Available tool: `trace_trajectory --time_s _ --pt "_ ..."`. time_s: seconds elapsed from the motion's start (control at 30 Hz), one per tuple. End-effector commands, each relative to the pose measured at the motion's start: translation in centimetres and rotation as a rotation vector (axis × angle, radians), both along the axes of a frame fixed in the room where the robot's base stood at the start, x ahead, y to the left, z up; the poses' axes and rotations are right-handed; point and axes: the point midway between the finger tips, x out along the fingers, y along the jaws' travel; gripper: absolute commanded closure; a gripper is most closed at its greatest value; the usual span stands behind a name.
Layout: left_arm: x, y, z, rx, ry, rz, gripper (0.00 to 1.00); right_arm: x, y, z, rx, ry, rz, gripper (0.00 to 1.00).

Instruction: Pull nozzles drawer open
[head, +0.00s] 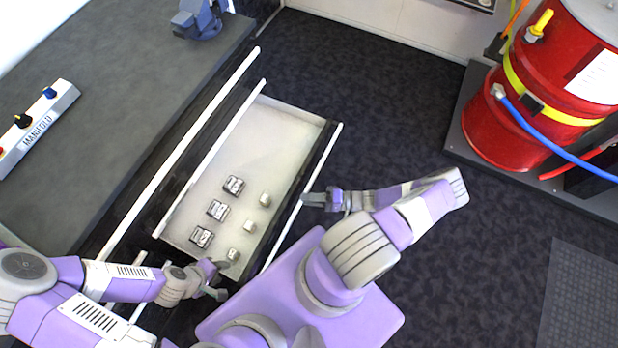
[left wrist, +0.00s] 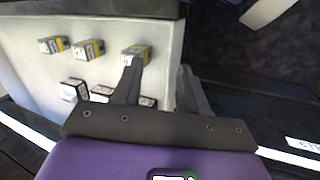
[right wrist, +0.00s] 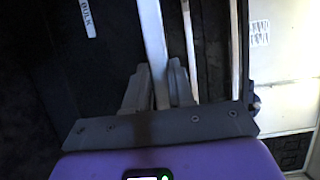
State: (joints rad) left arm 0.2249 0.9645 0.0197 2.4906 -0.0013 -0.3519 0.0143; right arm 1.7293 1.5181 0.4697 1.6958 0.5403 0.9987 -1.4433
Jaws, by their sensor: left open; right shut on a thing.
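The nozzles drawer (head: 262,135) stands pulled out, its pale tray showing. It holds several small marked boxes (head: 217,210) and small pale blocks (head: 249,226). A white handle bar (head: 334,140) runs along its dark front. My right gripper (head: 308,199) is at this bar; in the right wrist view its fingers (right wrist: 159,88) are shut on a white bar (right wrist: 152,35). My left gripper (head: 220,280) is open at the drawer's near end. In the left wrist view its fingers (left wrist: 160,82) are over the tray's edge, close to a yellow-topped box (left wrist: 137,53); contact is unclear.
A grey worktop (head: 120,90) with a manifold block (head: 37,128) and a blue vise (head: 198,18) lies left. A red drum (head: 540,90) with hoses stands on a dark platform at upper right. Dark floor (head: 400,120) is free beyond the drawer front. A BULK label (right wrist: 88,17) shows in the right wrist view.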

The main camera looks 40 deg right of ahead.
Motion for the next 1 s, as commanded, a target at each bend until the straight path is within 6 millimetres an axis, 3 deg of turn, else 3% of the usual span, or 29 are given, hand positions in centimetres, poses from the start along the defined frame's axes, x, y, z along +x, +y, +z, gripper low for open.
trace_trajectory --time_s 0.07,0.1,0.27,0.63,1.0 --pt "0.0 0.0 0.0 0.0 0.0 0.0 0.57 0.0 -0.1 0.0 -0.002 -0.001 -0.001 1.0" --pt "0.0 0.0 0.0 0.0 0.0 0.0 0.57 0.0 -0.1 0.0 -0.002 -0.001 -0.001 0.75" --pt "0.0 0.0 0.0 0.0 0.0 0.0 0.57 0.0 -0.1 0.0 -0.002 -0.001 -0.001 0.51" --pt "0.0 0.0 0.0 0.0 0.0 0.0 0.57 -0.5 -0.6 0.0 -0.002 -0.001 -0.002 0.51" --pt "0.0 0.0 0.0 0.0 0.0 0.0 0.57 -4.5 -4.7 -0.1 -0.004 0.001 -0.003 0.51"
